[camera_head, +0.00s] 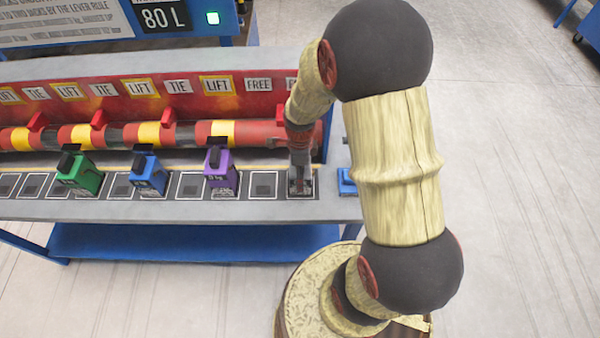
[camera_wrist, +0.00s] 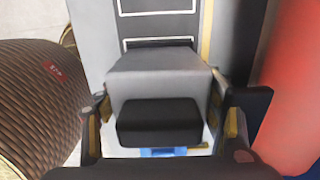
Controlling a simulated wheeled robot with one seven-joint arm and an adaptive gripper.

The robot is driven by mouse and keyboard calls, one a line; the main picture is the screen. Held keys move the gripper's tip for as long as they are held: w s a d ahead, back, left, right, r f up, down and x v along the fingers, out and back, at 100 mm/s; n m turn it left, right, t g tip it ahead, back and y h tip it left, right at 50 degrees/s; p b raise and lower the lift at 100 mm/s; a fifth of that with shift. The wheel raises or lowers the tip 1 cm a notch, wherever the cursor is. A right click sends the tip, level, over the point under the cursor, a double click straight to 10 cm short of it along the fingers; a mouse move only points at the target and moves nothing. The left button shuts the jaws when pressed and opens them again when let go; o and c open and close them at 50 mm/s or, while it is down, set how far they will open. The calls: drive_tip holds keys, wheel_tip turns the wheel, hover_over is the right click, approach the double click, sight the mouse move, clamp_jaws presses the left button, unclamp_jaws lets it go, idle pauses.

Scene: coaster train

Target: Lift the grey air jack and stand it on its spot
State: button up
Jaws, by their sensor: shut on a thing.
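The grey air jack (camera_wrist: 155,75) has a black block (camera_wrist: 160,122) on top and sits between the fingers of my gripper (camera_wrist: 163,118) in the wrist view. My gripper is shut on it. In the head view my gripper (camera_head: 300,165) points down at the right end of the grey bench, and the jack (camera_head: 301,186) shows small below it, partly covered by the fingers. It looks upright, at or just over the last outlined square in the row. I cannot tell whether its base touches the bench.
A green jack (camera_head: 79,173), a blue jack (camera_head: 149,174) and a purple jack (camera_head: 220,174) stand along the grey bench (camera_head: 265,208). Behind them runs a red, yellow and black banded bar (camera_head: 200,134) under LIFT, TIE and FREE labels. A small blue item (camera_head: 346,182) is at the bench's right end.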

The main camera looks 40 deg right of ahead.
drive_tip(key=shift+f, duration=0.4)
idle(0.3)
drive_tip(key=o, duration=2.1)
drive_tip(key=shift+o, duration=0.3)
drive_tip(key=shift+f, duration=0.1)
wheel_tip(320, 180, up, 12)
drive_tip(key=shift+r, duration=0.1)
